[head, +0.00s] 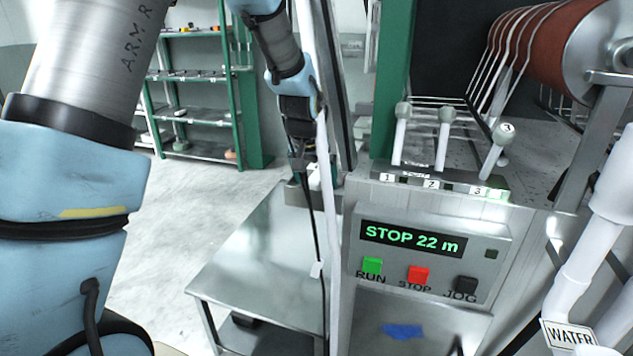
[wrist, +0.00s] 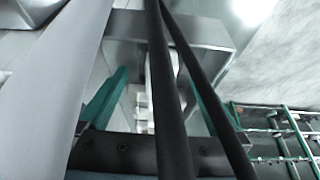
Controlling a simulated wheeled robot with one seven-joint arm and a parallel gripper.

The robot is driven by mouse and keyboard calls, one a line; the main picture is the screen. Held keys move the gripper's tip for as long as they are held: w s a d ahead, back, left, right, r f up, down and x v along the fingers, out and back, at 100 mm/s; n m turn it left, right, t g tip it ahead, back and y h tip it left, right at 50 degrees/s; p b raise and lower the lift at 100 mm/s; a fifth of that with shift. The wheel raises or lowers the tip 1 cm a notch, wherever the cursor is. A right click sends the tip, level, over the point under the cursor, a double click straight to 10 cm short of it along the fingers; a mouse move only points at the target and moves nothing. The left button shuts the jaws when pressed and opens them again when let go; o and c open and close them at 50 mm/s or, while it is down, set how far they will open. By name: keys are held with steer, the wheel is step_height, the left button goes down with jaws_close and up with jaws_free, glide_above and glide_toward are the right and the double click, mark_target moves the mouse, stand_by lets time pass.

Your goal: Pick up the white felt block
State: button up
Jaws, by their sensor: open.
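My gripper (head: 312,176) is at the far end of the steel table, partly behind a white post and a dark cable in the head view. In the wrist view its two green fingertips (wrist: 160,100) are spread apart. A pale, white piece (wrist: 142,108) shows between them, partly covered by dark cables; it looks like the white felt block, but I cannot tell its full shape or whether the fingers touch it. A metal tray (wrist: 205,28) lies beyond the fingertips.
The steel table (head: 250,255) is mostly bare. A control box (head: 430,250) reading "STOP 22 m" stands to the right, with several levers (head: 445,135) above it. A blue cloth (head: 402,331) lies below it. Green shelving (head: 190,95) stands behind. The white post (head: 334,250) is close to my arm.

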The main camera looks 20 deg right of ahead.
steer(key=shift+w+d+f, duration=0.15)
steer(key=shift+w+f, duration=0.05)
steer(key=shift+f, duration=0.5)
steer(key=shift+c, duration=0.2)
steer(key=c, duration=1.4)
steer(key=shift+c, duration=0.2)
steer(key=shift+r, duration=0.1)
